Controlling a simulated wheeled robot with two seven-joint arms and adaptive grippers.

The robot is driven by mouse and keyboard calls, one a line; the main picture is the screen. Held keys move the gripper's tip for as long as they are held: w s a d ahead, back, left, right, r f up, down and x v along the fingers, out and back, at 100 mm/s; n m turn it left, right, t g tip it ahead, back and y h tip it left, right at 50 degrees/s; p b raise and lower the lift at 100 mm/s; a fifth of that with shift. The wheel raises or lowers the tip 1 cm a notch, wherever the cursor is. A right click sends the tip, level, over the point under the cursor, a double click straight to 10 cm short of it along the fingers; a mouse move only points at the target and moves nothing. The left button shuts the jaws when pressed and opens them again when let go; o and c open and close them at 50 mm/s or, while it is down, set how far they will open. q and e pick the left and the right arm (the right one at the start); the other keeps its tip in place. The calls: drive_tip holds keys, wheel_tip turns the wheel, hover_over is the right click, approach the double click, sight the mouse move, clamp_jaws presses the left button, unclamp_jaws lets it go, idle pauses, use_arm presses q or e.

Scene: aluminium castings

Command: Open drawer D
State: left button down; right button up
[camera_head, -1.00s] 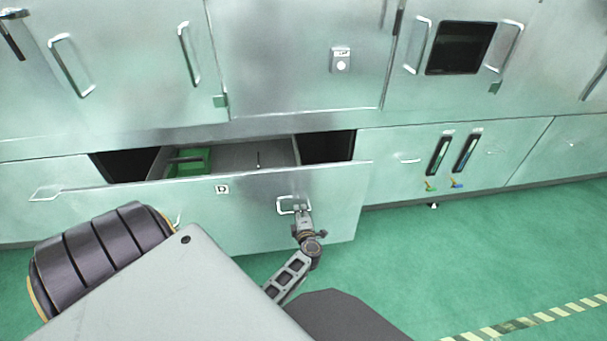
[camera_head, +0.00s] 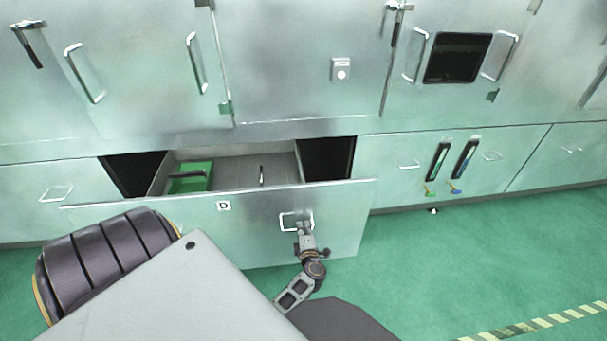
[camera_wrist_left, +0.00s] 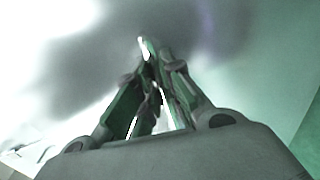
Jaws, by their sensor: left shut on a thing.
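Drawer D (camera_head: 245,235) is a wide pale metal drawer with a "D" label (camera_head: 224,206) on its front. It stands partly pulled out of the cabinet, with its inside showing. My left gripper (camera_head: 303,232) is shut on the drawer's pale bar handle (camera_head: 284,222), right of the label. In the left wrist view, the fingers of my left gripper (camera_wrist_left: 147,50) come together on a bright bar, with the blurred metal front behind. My right gripper is in neither view.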

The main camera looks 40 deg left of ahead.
use_arm(q)
drive_tip(key=c, duration=1.5)
unclamp_jaws()
drive_tip(key=shift+s+d, duration=0.1)
